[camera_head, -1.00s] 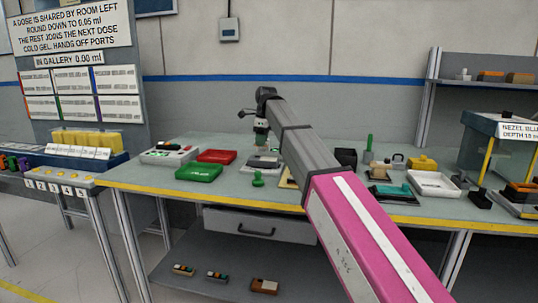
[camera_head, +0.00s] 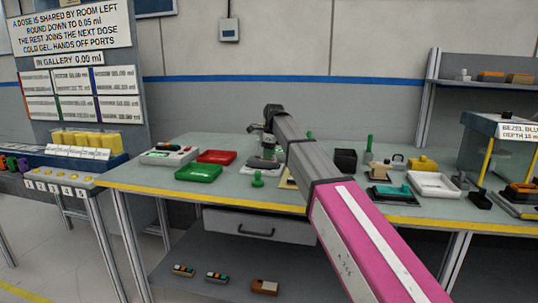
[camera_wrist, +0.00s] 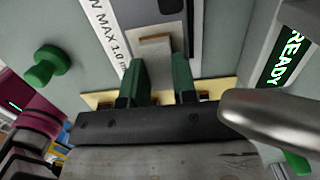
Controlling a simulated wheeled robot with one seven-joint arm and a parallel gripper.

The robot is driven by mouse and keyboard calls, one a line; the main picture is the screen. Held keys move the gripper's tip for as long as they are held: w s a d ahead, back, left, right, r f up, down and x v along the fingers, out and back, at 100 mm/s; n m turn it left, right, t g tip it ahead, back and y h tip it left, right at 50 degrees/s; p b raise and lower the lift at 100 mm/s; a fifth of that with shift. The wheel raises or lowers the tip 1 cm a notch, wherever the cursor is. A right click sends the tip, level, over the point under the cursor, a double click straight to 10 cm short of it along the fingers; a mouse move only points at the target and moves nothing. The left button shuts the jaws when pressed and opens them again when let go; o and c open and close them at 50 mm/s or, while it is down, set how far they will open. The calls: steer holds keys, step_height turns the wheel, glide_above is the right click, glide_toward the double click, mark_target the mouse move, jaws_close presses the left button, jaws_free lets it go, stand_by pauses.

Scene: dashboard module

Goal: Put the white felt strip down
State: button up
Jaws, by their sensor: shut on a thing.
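In the wrist view, my gripper (camera_wrist: 158,82) has its two green fingers closed around a pale, whitish strip (camera_wrist: 155,60), which I take to be the white felt strip. Its far end reaches past the fingertips over a grey surface beside a white printed label (camera_wrist: 104,35). I cannot tell whether the strip touches what lies below. In the head view, my gripper (camera_head: 267,150) is low over the middle of the bench, near a grey device; the strip is too small to make out there.
A green knob (camera_wrist: 47,66) stands left of my fingers, and a READY display (camera_wrist: 285,55) is at the right. A yellowish plate (camera_wrist: 218,88) lies near the fingers. Red (camera_head: 216,156) and green (camera_head: 198,173) trays are to the left; a white tray (camera_head: 433,184) is to the right.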

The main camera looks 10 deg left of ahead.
steer(key=shift+f, duration=0.1)
steer(key=o, duration=0.9)
steer(key=shift+o, duration=0.2)
step_height(320, 180, up, 12)
steer(key=d, duration=0.1)
steer(key=shift+d, duration=0.2)
steer(key=shift+s, duration=0.15)
